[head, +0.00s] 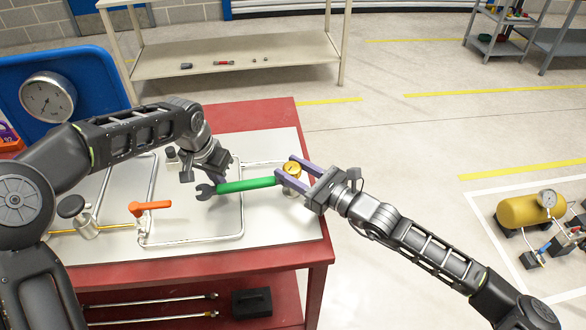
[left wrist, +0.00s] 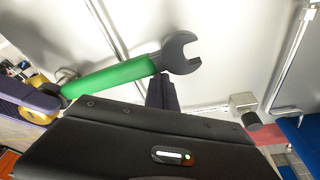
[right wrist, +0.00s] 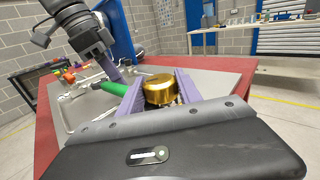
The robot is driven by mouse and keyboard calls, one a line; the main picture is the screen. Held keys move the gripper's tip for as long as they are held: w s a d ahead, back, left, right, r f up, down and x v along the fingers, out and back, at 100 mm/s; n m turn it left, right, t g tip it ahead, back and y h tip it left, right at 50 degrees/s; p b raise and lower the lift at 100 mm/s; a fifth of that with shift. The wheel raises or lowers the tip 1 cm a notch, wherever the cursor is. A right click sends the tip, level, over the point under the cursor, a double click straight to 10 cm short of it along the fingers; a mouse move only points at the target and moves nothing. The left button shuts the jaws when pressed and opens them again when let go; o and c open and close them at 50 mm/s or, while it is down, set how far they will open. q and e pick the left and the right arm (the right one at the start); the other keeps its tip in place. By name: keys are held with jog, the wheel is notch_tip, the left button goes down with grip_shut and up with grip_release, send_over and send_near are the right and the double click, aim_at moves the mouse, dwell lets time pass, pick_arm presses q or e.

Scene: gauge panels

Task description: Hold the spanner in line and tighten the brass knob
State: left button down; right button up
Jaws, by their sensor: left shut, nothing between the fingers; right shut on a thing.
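The green-handled spanner (head: 245,185) lies across the pale panel (head: 270,225), its dark open jaw to the left and its handle end by the brass knob (head: 291,168). My right gripper (head: 293,173) has its purple fingers on either side of the knob, shut on it; the right wrist view shows the knob (right wrist: 159,88) between them. The handle end is close to the outside of one right finger. My left gripper (head: 231,176) is shut and empty beside the spanner near its jaw. In the left wrist view its fingers (left wrist: 162,93) partly hide behind the wrist housing.
Pipes, an orange-handled valve (head: 150,206) and a dark round knob (head: 71,206) stand on the panel to the left. A gauge (head: 47,97) sits on a blue board behind my left arm. The red bench (head: 300,252) ends to the right, with open floor beyond.

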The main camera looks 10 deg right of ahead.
pick_arm(q)
jog(key=shift+a, duration=0.1)
pick_arm(e)
jog(key=shift+s+a+f+m+t+h, duration=0.1)
jog(key=shift+a+m+t+h, duration=0.05)
jog(key=shift+m+t+h, duration=0.8)
jog(key=shift+a+f+m+t+h, duration=0.1)
jog(key=shift+m+t+h, duration=0.45)
jog(key=shift+h, duration=0.7)
jog(key=m+t+h, duration=0.1)
jog(key=m+h, duration=0.2)
jog(key=h, duration=0.1)
jog(key=shift+r, duration=0.15)
jog(key=shift+d+m+t+h, duration=0.1)
jog(key=shift+m+t+h, duration=0.1)
jog(key=shift+m+h, duration=0.9)
jog(key=shift+d+m+t+h, duration=0.15)
jog(key=shift+m+h, duration=0.45)
jog(key=shift+h, duration=1)
jog(key=o, duration=1.4)
jog(key=shift+c, duration=0.2)
jog(key=shift+d, duration=0.1)
